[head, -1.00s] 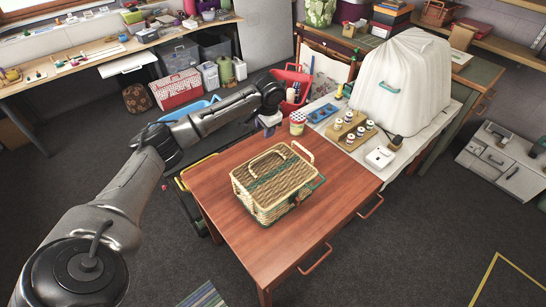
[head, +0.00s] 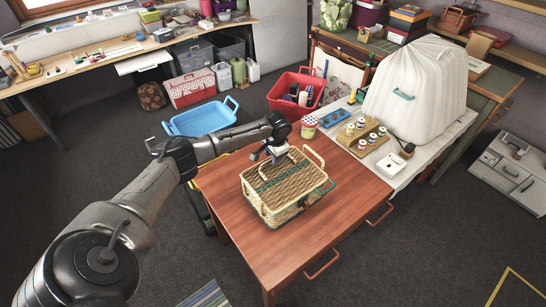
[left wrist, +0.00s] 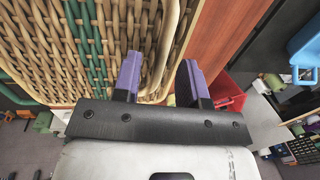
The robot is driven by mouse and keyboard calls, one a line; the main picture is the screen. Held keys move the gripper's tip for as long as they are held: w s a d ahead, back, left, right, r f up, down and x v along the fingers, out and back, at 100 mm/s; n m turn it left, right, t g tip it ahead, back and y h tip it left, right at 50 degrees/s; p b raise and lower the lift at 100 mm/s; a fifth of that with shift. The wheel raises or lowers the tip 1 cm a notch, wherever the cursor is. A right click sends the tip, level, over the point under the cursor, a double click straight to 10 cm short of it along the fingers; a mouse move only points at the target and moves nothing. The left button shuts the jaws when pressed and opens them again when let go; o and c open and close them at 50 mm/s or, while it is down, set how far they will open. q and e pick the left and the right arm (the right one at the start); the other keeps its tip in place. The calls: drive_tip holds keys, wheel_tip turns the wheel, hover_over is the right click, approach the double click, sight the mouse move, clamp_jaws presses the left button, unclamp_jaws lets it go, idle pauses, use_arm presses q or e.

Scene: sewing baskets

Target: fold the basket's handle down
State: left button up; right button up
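The wicker basket (head: 285,198) sits closed on the red-brown table, with green stripes across its woven lid. A pale handle loop (head: 316,155) stands out at its far right side, and a green handle (head: 325,189) shows at the near right. My left gripper (head: 276,156) is over the far edge of the lid. In the left wrist view the left gripper (left wrist: 159,78) has its two purple fingers apart. A pale curved handle bar (left wrist: 170,35) shows in the gap between them; I cannot tell whether it touches either finger. My right gripper is out of view.
Bare table (head: 300,255) lies in front and to the right of the basket. A red-and-white cup (head: 309,127) and a wooden spool rack (head: 361,135) stand beyond it. A red bin (head: 290,88) and a blue tray (head: 200,119) are farther back.

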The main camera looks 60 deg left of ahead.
use_arm(q)
drive_tip(key=shift+a+f, duration=0.1)
drive_tip(key=shift+f, duration=0.5)
clamp_jaws()
